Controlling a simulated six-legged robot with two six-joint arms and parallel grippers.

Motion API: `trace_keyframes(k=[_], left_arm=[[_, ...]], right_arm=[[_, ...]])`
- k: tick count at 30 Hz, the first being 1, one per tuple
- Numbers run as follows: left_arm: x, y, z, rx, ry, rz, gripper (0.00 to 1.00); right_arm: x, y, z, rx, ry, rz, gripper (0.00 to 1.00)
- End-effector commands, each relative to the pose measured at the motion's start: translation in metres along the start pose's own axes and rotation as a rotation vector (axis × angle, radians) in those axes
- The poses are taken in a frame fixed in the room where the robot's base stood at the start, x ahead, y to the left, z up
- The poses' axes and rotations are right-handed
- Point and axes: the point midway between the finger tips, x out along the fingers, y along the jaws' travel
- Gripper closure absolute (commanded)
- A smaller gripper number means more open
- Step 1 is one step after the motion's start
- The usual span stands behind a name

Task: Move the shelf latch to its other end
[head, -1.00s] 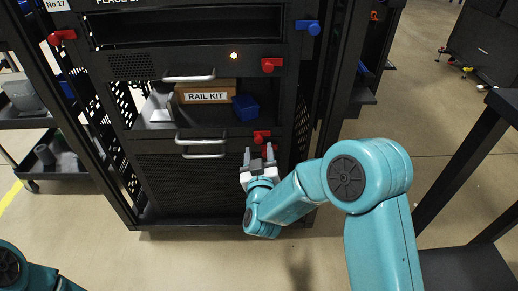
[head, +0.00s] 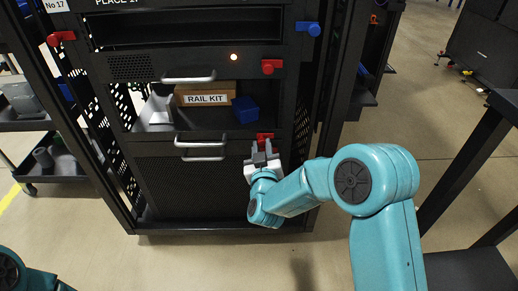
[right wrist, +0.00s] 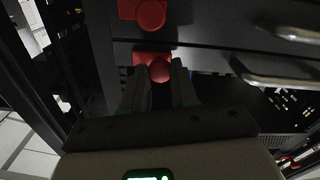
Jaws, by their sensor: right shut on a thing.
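The lower red latch is at the right front of the rack. In the right wrist view its red plate (right wrist: 145,57) and round knob (right wrist: 158,70) show at my fingertips. My right gripper (head: 263,147) is shut on this knob, with one finger on each side in the right wrist view (right wrist: 160,80). In the head view the gripper hides most of this latch. A second red latch (head: 265,136) sits just above, apart from the fingers; it also shows in the right wrist view (right wrist: 142,12). My left gripper is out of view.
Two metal handles (head: 200,140) (head: 203,158) lie left of the latches. Above them an open shelf holds a rail kit box (head: 206,98) and a blue block (head: 245,109). Another red latch (head: 271,67) and a blue one (head: 308,28) are higher up. The floor in front is clear.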

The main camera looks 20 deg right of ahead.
Motion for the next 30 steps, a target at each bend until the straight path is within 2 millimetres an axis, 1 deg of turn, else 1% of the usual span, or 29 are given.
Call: trace_keyframes(k=[1,3,10,11,12,13,23,26,29,30], left_arm=[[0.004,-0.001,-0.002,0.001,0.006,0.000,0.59],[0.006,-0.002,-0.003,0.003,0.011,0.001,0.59],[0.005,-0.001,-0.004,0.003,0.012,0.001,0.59],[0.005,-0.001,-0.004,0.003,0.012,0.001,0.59],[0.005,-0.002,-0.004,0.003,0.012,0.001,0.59],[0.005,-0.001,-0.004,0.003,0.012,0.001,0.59],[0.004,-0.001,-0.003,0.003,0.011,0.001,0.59],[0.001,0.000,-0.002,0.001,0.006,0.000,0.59],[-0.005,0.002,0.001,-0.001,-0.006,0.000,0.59],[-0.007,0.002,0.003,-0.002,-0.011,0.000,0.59]], right_arm=[[0.000,0.009,0.004,0.000,-0.001,0.006,1.00],[0.000,0.016,0.006,-0.001,-0.001,0.006,1.00],[0.000,0.018,0.005,0.000,-0.003,0.009,1.00],[0.000,0.018,0.006,0.000,-0.004,0.009,0.69],[0.000,0.018,0.006,0.000,-0.004,0.010,0.56],[0.000,0.018,0.006,0.000,-0.004,0.009,0.47],[-0.002,0.016,0.004,-0.001,-0.002,0.003,0.47],[-0.012,0.016,0.003,-0.001,-0.003,0.002,0.47],[-0.032,0.016,0.002,-0.002,-0.002,-0.001,0.47],[-0.043,0.015,0.002,-0.002,-0.003,-0.001,0.47]])
